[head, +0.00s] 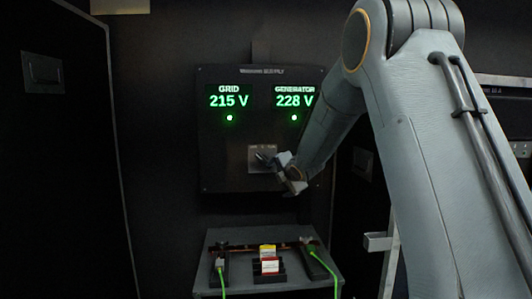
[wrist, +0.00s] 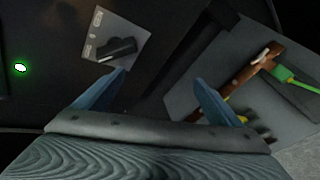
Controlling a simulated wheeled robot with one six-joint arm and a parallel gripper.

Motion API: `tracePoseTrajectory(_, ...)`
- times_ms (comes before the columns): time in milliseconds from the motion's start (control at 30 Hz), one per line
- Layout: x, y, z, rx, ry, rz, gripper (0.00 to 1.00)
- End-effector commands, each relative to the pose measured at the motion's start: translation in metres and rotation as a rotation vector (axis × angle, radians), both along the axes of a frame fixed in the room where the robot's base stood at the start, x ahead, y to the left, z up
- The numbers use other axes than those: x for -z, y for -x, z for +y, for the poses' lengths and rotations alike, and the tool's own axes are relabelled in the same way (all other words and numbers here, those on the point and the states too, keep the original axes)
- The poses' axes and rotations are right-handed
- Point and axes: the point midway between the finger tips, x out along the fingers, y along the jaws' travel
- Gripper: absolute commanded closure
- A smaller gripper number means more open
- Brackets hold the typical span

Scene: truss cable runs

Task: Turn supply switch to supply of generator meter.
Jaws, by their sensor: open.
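The supply panel (head: 225,165) on the dark wall shows a grid meter (head: 229,101) reading 215 V and a generator meter (head: 293,101) reading 228 V in green. Below them, a grey switch plate (head: 254,166) carries the supply switch, a black knob (wrist: 117,49), seen in the upper left of the wrist view. The small labels on the plate are not readable, so I cannot tell which supply the knob points to. My gripper (wrist: 160,76) is open and empty, apart from the knob. In the head view, my gripper (head: 287,167) is just right of the plate, partly covering its lower right corner.
A green light (head: 229,118) is lit below the grid meter and another (head: 294,118) below the generator meter. Below the panel, a grey shelf (head: 216,239) holds a rail, green cables and red and yellow tags. A dark cabinet door (head: 60,170) stands left.

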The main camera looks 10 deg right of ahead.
Motion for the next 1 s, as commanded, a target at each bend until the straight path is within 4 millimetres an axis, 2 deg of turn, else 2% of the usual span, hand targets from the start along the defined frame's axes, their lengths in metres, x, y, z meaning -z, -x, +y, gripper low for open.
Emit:
tracePoseTrajectory(33,-0.021,-0.017,0.003,-0.071,0.084,-0.061,0.11)
tracePoseTrajectory(100,-0.039,-0.033,0.008,-0.152,0.188,-0.131,0.11)
tracePoseTrajectory(267,-0.059,-0.051,0.014,-0.244,0.314,-0.218,0.11)
tracePoseTrajectory(467,-0.058,-0.064,0.018,-0.256,0.330,-0.228,0.11)
tracePoseTrajectory(800,-0.046,-0.104,0.026,-0.253,0.328,-0.226,0.11)
tracePoseTrajectory(1000,-0.041,-0.120,0.030,-0.254,0.328,-0.226,0.11)
